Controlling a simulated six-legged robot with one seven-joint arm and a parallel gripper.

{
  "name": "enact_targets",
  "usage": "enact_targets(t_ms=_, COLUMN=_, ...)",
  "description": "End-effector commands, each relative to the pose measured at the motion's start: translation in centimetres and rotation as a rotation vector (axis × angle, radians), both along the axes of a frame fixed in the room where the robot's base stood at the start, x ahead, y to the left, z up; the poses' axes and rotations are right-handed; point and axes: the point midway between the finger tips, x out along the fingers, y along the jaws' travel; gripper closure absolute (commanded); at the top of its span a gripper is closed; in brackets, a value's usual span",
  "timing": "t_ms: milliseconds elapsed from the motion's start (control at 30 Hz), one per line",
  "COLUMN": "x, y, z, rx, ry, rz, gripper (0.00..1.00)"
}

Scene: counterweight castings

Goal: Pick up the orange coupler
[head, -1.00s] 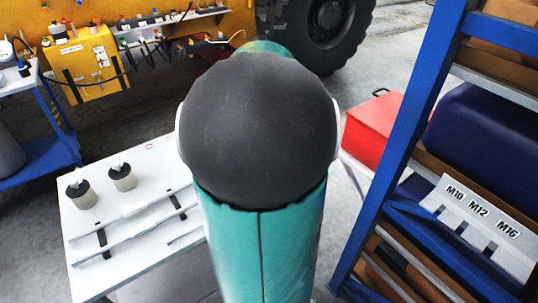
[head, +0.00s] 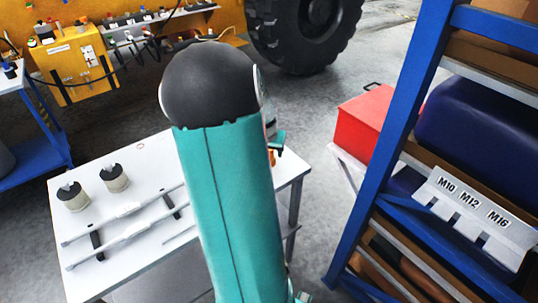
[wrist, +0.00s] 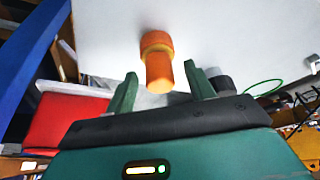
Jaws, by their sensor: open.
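The orange coupler (wrist: 157,60) stands out against the white table top (wrist: 230,35) in the wrist view. It has a wider collar at one end and a narrower barrel. My gripper (wrist: 161,71) is open, with one green finger on each side of the coupler's narrower end. Whether either finger touches it cannot be told. In the head view my arm hides most of that spot; part of my gripper (head: 277,141) shows past its right side, with a small orange patch (head: 271,157) just below, likely the coupler.
The white table (head: 140,160) also holds two dark-topped cylinders (head: 73,197) (head: 114,178) and long metal rods (head: 125,208) on its left part. A red box (head: 365,122) and a blue shelf rack (head: 395,130) stand to the right. A large tyre (head: 305,30) is behind.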

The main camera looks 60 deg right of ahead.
Motion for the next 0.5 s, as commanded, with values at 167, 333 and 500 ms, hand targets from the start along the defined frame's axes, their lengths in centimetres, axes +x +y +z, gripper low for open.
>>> enact_targets(t_ms=167, x=0.05, y=0.02, z=0.04, rx=-0.001, ry=-0.001, rz=0.0, gripper=0.48)
enact_targets(t_ms=333, x=0.05, y=0.03, z=0.06, rx=-0.001, ry=-0.001, rz=0.001, gripper=0.82)
enact_targets(t_ms=500, x=0.06, y=0.02, z=0.08, rx=-0.001, ry=-0.001, rz=0.001, gripper=0.96)
